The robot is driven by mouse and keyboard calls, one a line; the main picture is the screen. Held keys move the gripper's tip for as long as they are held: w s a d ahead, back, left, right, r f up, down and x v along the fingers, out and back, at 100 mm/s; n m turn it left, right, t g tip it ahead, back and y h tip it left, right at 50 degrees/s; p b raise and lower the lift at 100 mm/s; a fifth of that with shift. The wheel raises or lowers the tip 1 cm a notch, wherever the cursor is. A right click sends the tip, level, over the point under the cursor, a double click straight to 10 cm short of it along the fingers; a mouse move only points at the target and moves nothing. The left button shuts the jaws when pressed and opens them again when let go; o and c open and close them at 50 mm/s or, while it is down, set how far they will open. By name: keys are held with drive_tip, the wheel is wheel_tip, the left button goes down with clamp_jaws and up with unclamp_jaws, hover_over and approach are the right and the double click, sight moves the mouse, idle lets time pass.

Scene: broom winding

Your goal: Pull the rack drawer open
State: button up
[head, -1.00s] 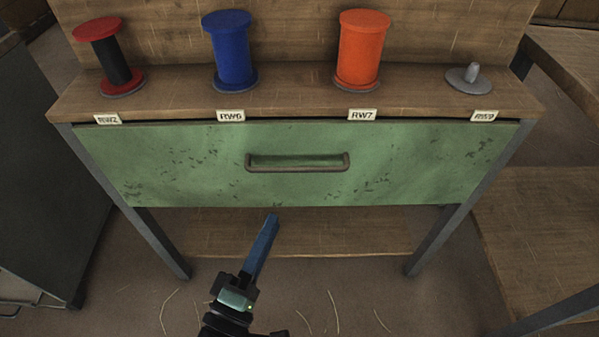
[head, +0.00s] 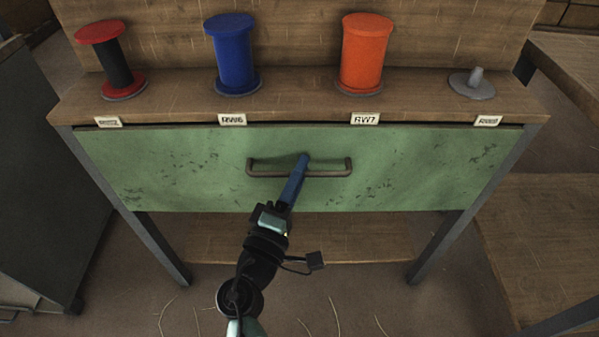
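The rack drawer (head: 180,175) is a wide green front with dark scuffs, set under the wooden shelf, and it looks shut. Its brown bar handle (head: 258,168) runs across the upper middle. My gripper (head: 303,158) reaches up from below, its blue fingers overlapping the handle a little right of its middle. From this angle only one narrow blue finger shape shows, so I cannot tell whether it is open or shut, or whether it touches the bar. The part of the handle behind the fingers is hidden.
On the shelf (head: 300,108) stand a red-and-black spool (head: 116,68), a blue spool (head: 232,55), an orange spool (head: 365,55) and an empty grey peg (head: 473,84). Labels line its edge. A dark cabinet (head: 45,170) stands left, a wooden bench (head: 545,230) right. Floor in front is clear.

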clamp_jaws()
idle(1.4)
